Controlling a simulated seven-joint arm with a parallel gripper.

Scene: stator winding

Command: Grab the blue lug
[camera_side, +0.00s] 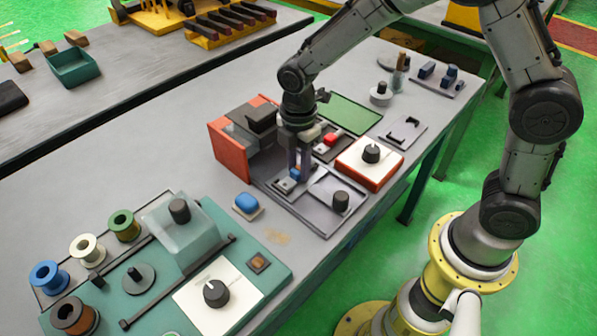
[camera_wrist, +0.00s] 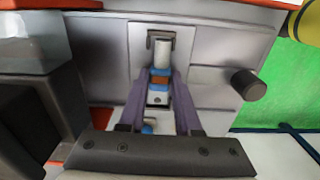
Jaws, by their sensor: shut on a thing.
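The blue lug (camera_wrist: 159,79) is a small blue piece with an orange-brown middle in the wrist view, between the tips of my gripper (camera_wrist: 160,92). It sits at the near end of a pale cylinder (camera_wrist: 162,55) on a grey plate. In the side view the blue lug (camera_side: 295,174) shows as a small blue patch by the fingers. My gripper (camera_side: 299,172) points down over the grey tray (camera_side: 322,212), with its fingers shut on the lug. Part of the lug is hidden by the fingers, and I cannot tell whether it still touches the plate.
A dark knob (camera_side: 341,200) stands on the tray to the right. An orange-walled machine (camera_side: 229,156) stands close on the left. An orange box with a dial (camera_side: 370,163) is at the right. A blue button (camera_side: 247,202) is at the front left. Spools (camera_side: 124,224) stand farther left.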

